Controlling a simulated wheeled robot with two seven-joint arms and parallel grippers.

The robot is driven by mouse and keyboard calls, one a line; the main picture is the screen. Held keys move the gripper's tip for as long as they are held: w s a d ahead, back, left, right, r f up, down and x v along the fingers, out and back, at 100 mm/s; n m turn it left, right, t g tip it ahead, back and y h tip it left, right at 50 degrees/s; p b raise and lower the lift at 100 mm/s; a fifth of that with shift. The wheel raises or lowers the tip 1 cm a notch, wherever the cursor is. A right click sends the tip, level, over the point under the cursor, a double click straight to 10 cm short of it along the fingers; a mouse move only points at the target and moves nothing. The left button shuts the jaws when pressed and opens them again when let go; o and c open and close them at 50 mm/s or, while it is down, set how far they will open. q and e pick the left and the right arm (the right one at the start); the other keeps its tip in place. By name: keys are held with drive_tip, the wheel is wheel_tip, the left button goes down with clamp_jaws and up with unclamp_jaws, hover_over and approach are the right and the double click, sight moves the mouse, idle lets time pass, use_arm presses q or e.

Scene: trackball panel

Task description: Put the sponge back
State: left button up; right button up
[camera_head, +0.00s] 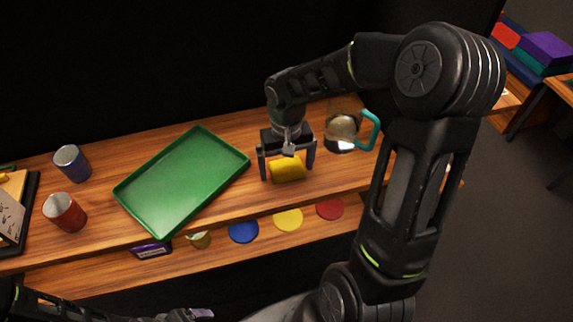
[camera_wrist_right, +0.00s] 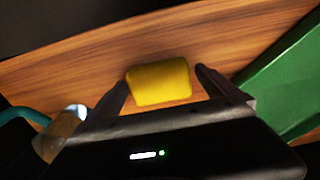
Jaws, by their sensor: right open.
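The yellow sponge (camera_head: 287,170) lies on the wooden table, just right of the green tray. My right gripper (camera_head: 288,176) is open above it, with one finger on each side of the sponge. In the right wrist view the sponge (camera_wrist_right: 158,82) sits between the two open fingers (camera_wrist_right: 165,80), with a gap showing on both sides. My left gripper (camera_head: 190,315) is at the bottom edge of the head view, partly cut off, and its fingers are too unclear to read.
The green tray (camera_head: 150,202) is left of the sponge. A glass pot with a teal handle (camera_head: 369,130) stands close on the right. A blue cup (camera_head: 72,163) and red cup (camera_head: 65,212) are at the left. Coloured discs, including a blue one (camera_head: 243,230), lie on a lower shelf.

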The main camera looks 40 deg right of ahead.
sight(287, 166)
wheel_tip(287, 166, up, 12)
drive_tip(key=shift+r, duration=0.2)
idle(0.5)
idle(0.8)
